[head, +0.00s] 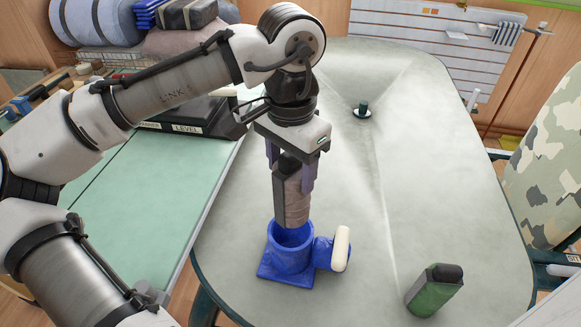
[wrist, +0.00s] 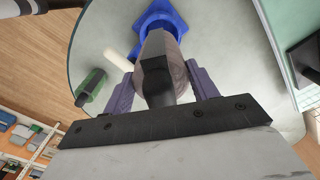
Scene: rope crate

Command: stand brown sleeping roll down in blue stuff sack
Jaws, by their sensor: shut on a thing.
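The brown sleeping roll (head: 291,205) is upright between the fingers of my gripper (head: 291,178), which is shut on it. Its lower end is at the mouth of the blue stuff sack (head: 290,262); in the head view I cannot tell whether it is just above or slightly inside. The sack stands open on the grey table, with a blue side part and a cream bar at its right. In the wrist view the roll (wrist: 177,65) sits between my gripper's fingers (wrist: 163,85), with a dark block in front, and hides much of the blue sack (wrist: 158,18).
A green and black item (head: 434,290) stands on the grey table (head: 430,180) to the right of the sack. A small dark item on a disc (head: 362,109) is farther back. A green-topped table (head: 140,195) adjoins at left. The table's middle right is clear.

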